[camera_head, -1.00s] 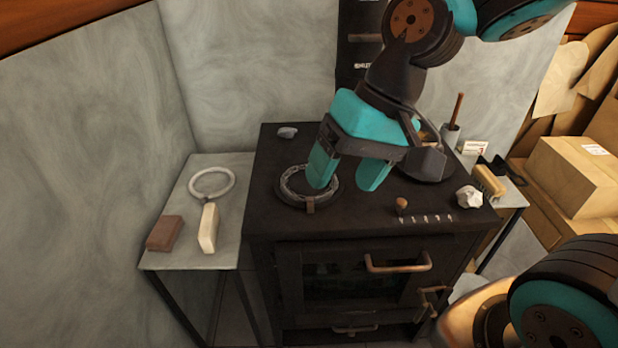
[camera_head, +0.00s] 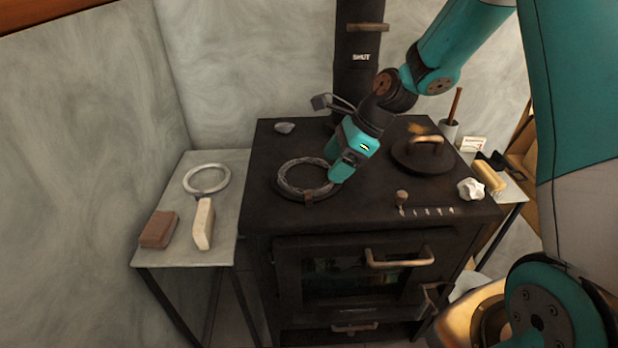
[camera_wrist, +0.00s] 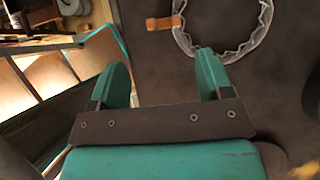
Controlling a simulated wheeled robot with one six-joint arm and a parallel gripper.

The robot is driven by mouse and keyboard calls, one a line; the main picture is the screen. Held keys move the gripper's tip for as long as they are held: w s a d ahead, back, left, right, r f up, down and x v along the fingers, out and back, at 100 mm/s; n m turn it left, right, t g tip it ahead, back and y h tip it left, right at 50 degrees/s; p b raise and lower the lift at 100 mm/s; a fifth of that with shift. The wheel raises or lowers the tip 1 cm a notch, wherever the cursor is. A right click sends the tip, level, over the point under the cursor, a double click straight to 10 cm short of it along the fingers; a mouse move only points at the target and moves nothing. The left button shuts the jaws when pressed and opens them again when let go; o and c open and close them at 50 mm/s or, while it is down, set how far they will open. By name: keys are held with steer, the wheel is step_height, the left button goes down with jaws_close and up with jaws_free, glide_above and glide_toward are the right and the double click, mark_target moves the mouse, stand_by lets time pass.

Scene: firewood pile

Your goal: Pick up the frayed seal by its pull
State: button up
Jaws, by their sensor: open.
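The frayed seal (camera_head: 283,182) is a grey, ragged ring lying in a dark round opening on top of the black stove. Its pull (camera_head: 308,198) is a small brown tab on the near side of the ring. In the wrist view the seal (camera_wrist: 233,55) shows at the top right, partly cut off by the frame, with the tan pull (camera_wrist: 163,22) at its left. My gripper (camera_head: 336,164) is open and empty, at the right edge of the ring in the head view. In the wrist view the pull lies beyond the fingertips (camera_wrist: 157,60). I cannot tell the gripper's height above the stove.
The stove (camera_head: 262,215) also carries a lid with a handle (camera_head: 424,158), a small knob (camera_head: 401,197), a crumpled white lump (camera_head: 471,189) and a grey lump (camera_head: 285,127). A left side table (camera_head: 175,258) holds a clean pale ring (camera_head: 187,181), a brown block (camera_head: 158,229) and a cream block (camera_head: 204,223).

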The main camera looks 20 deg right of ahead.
steer(key=x, duration=0.9)
steer(key=shift+a+f, duration=0.25)
steer(key=shift+f, duration=0.05)
steer(key=shift+c, duration=0.2)
steer(key=shift+s, duration=0.1)
steer(key=c, duration=0.7)
